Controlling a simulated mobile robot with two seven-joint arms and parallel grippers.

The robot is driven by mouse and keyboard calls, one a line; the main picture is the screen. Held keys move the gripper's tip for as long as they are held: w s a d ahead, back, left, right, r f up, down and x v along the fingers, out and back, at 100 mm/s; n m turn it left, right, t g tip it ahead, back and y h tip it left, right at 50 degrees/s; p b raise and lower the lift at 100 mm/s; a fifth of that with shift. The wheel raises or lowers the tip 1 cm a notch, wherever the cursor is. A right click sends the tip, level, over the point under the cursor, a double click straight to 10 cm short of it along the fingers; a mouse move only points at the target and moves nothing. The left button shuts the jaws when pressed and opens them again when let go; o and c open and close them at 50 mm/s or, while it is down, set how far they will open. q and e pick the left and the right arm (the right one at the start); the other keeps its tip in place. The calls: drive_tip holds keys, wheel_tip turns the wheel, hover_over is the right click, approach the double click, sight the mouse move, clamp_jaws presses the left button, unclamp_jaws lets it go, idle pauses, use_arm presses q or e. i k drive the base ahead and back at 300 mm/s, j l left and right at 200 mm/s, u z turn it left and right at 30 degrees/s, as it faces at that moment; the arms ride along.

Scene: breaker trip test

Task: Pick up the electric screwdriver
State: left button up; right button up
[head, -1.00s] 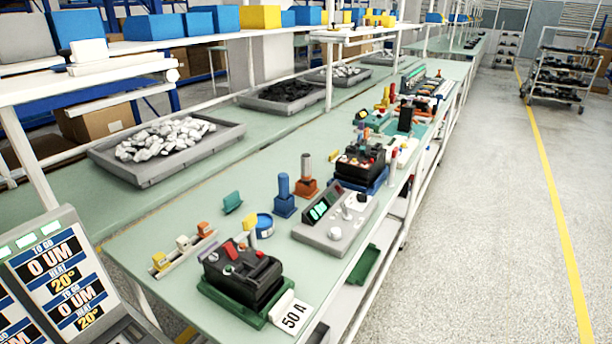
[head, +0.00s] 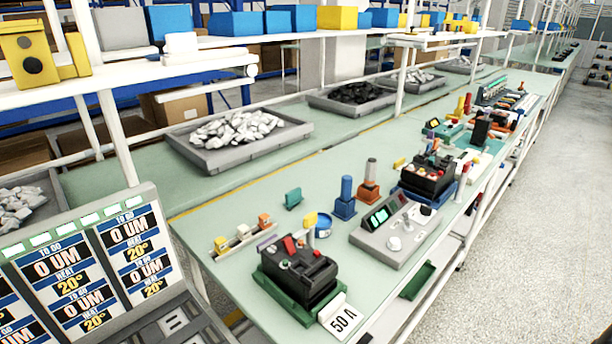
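I cannot tell for sure which thing is the electric screwdriver. A blue upright cylinder stands in a blue holder (head: 345,198) on the green workbench (head: 225,275). Just behind it to the right, a grey-brown upright cylinder stands in an orange holder (head: 369,182). Either may be a tool, but they are too small to make out. Neither of my grippers is in view.
A black breaker in a green fixture (head: 297,275) with a "50 A" card (head: 341,318) stands at the near end. A grey control box (head: 397,232) stands right of the blue holder. A display panel (head: 90,265) fills the lower left. The right floor is clear.

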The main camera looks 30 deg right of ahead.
sight(371, 166)
drive_tip(key=l+u, duration=0.8)
drive_tip(key=k+l+u, duration=0.15)
drive_tip(key=l+u, duration=0.15)
drive_tip(key=u, duration=0.15)
drive_tip(key=k+l+u, duration=0.1)
drive_tip(key=l+u, duration=0.3)
drive_tip(key=k+l+u, duration=0.25)
drive_tip(key=k+l, duration=0.3)
drive_tip(key=k+l+u, duration=0.25)
drive_tip(key=k+l, duration=0.35)
